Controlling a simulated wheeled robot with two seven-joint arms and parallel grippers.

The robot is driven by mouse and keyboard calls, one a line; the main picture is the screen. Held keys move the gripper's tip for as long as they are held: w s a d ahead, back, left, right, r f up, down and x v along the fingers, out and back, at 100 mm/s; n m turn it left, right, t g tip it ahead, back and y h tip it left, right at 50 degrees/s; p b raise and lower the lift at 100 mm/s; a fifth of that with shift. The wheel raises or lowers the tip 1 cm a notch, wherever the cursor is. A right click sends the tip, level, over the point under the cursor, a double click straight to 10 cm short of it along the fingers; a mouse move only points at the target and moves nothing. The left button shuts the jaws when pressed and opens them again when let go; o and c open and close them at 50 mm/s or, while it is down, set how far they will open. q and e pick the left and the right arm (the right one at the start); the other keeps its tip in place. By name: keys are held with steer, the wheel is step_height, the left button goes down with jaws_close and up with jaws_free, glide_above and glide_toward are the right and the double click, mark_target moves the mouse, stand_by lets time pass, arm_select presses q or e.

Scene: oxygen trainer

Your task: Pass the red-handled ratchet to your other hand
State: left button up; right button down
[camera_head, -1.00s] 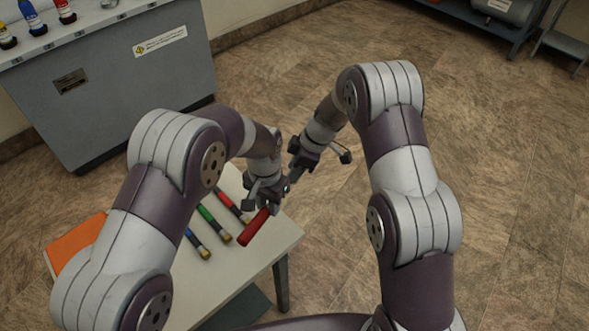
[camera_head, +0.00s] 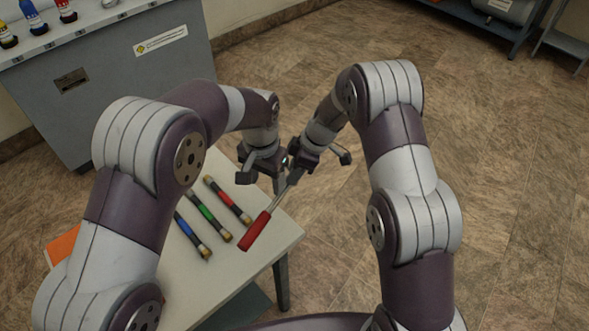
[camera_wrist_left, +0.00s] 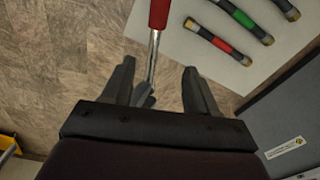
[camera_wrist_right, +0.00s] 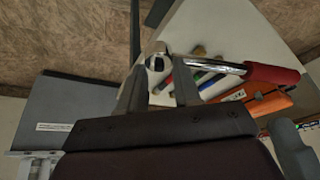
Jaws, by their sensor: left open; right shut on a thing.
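The red-handled ratchet (camera_head: 257,229) is held in the air over the near right edge of the small table, with its red handle pointing down and left. My right gripper (camera_head: 299,166) is shut on its metal head end, which also shows in the right wrist view (camera_wrist_right: 212,64). My left gripper (camera_head: 263,170) is open and empty, just left of the right gripper. In the left wrist view, the ratchet's shaft (camera_wrist_left: 153,55) shows beyond and between the open fingers (camera_wrist_left: 158,85), and the red handle extends past the top edge.
The small light table (camera_head: 227,272) holds several dark tubes with red (camera_head: 225,197), green (camera_head: 205,212) and blue (camera_head: 184,227) bands, and an orange item (camera_head: 62,246). A grey cabinet (camera_head: 110,90) with bottles on top stands behind.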

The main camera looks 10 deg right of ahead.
arm_select(q)
steer(key=s+a+r+n+t, duration=0.1)
steer(key=a+r+n, duration=0.15)
steer(key=a, duration=0.55)
steer(key=s+a+r+n, duration=0.15)
steer(key=a+r, duration=0.25)
steer(key=a, duration=0.4)
steer(key=s+a+f+n, duration=0.2)
steer(key=s+a, duration=0.1)
steer(key=s, duration=0.3)
steer(key=s+a+f+n, duration=0.2)
steer(key=s+a, duration=0.1)
steer(key=s, duration=0.4)
steer(key=shift+a, duration=0.15)
